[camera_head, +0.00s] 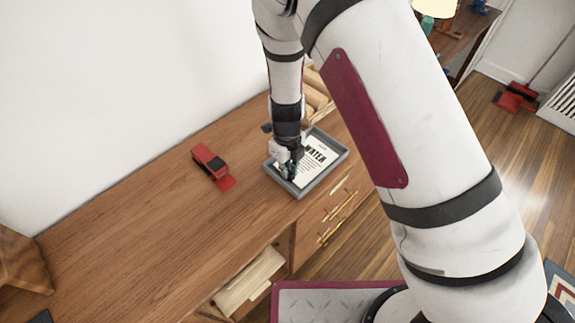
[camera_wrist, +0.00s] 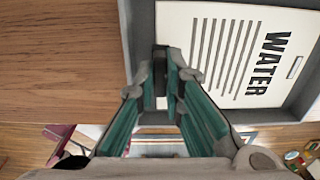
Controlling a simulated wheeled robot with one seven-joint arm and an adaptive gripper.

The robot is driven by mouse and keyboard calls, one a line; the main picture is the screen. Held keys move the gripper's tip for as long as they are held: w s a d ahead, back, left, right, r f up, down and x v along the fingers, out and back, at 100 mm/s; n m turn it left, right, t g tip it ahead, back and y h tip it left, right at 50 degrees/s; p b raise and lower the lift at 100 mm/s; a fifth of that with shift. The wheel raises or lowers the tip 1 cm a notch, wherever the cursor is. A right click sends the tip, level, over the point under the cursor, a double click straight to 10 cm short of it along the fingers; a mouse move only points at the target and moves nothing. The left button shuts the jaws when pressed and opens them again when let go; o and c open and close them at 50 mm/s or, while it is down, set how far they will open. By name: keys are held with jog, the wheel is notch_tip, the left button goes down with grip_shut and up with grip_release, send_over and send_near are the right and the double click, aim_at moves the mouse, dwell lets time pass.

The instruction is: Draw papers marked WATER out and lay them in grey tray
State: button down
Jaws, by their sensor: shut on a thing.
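A white paper marked WATER (camera_wrist: 240,55) lies in the grey tray (camera_wrist: 138,50), with its printed lines and bold title facing up. The same paper (camera_head: 316,160) and tray (camera_head: 304,192) show in the head view, on the right part of the wooden cabinet top. My gripper (camera_wrist: 163,90) is shut on the near edge of the paper. In the head view my gripper (camera_head: 289,172) reaches down at the tray's left side and hides part of the paper. The paper is inside the tray walls; whether it lies fully flat is hard to tell.
A red stapler-like object (camera_head: 212,165) lies left of the tray. A wooden holder (camera_head: 317,98) stands behind the tray, partly hidden by my arm. Pale papers (camera_head: 246,284) show in an opening at the cabinet's front. The cabinet top at left is mostly clear.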

jog(key=c, duration=1.6)
grip_release()
jog(key=shift+r+p, duration=1.8)
jog(key=shift+r, duration=2.2)
